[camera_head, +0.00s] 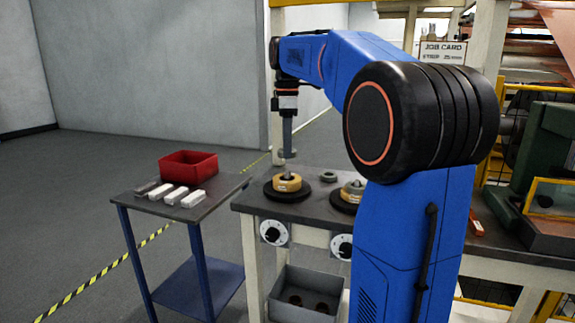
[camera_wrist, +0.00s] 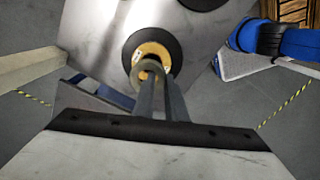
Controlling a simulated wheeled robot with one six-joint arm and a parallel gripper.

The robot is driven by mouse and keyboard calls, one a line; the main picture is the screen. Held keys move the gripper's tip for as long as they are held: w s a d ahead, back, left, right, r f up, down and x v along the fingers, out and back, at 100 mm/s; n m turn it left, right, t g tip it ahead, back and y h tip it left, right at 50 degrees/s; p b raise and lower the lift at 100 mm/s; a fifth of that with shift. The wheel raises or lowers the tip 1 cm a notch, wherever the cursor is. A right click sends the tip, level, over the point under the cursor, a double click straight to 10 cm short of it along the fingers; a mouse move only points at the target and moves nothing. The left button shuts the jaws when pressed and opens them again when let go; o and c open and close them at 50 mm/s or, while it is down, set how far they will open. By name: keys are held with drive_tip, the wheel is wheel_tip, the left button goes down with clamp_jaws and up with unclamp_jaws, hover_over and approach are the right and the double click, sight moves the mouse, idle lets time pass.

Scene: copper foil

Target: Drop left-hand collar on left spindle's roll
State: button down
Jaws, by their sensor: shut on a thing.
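My gripper (camera_head: 288,150) points straight down over the left spindle on the bench and is shut on a small grey collar (camera_wrist: 150,68). In the wrist view the collar's ring shows at the fingertips, overlapping the near side of the roll. The left spindle's roll (camera_head: 281,184) is a tan ring lying on a round black plate (camera_head: 273,194), with the spindle tip standing in its middle. It also shows in the wrist view (camera_wrist: 138,53). In the head view the collar appears above the roll, with a small gap over the spindle tip.
A second roll (camera_head: 348,194) on a black plate is partly hidden by my arm. Another grey collar (camera_head: 328,175) lies between the spindles. A side table (camera_head: 215,193) holds a red bin (camera_head: 188,166) and white blocks (camera_head: 174,194). A grey bin (camera_head: 303,292) sits below.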

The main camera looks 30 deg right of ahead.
drive_tip(key=shift+f, duration=2.3)
drive_tip(key=shift+s+f, duration=0.1)
drive_tip(key=shift+f, duration=0.6)
drive_tip(key=c, duration=1.8)
unclamp_jaws()
drive_tip(key=shift+r, duration=0.45)
wheel_tip(320, 180, up, 12)
drive_tip(key=shift+r, duration=0.25)
